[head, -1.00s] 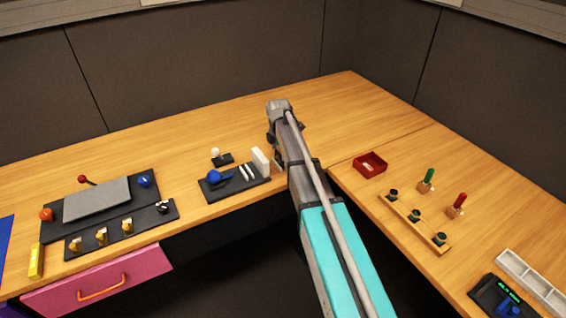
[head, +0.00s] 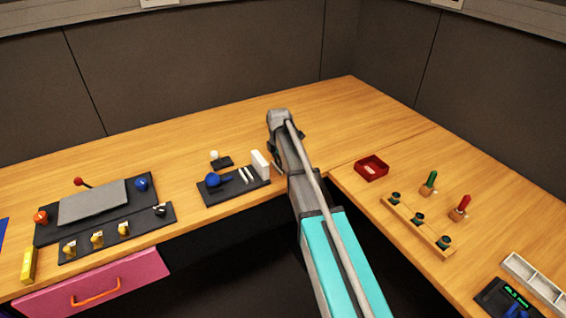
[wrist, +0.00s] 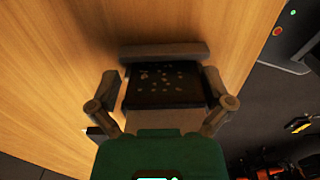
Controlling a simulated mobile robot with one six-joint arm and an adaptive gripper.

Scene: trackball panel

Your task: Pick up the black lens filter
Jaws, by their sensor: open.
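My gripper (wrist: 162,84) is open in the wrist view, its fingers spread above the wood desk. Between the fingers shows a dark, speckled square shape (wrist: 165,92) with a grey bar along its top edge; I cannot tell if it is part of my gripper or a thing below. In the head view my arm reaches over the desk to the right of the trackball panel (head: 233,187), and its end hides part of the desk. I cannot make out a black lens filter for certain in either view.
A white block (head: 260,161) stands at the panel's right end. A red tray (head: 372,168) and a wooden rack (head: 430,238) with dark round pieces lie to the right. A grey-plated panel (head: 93,202) sits at left. The desk's back corner is clear, against dark walls.

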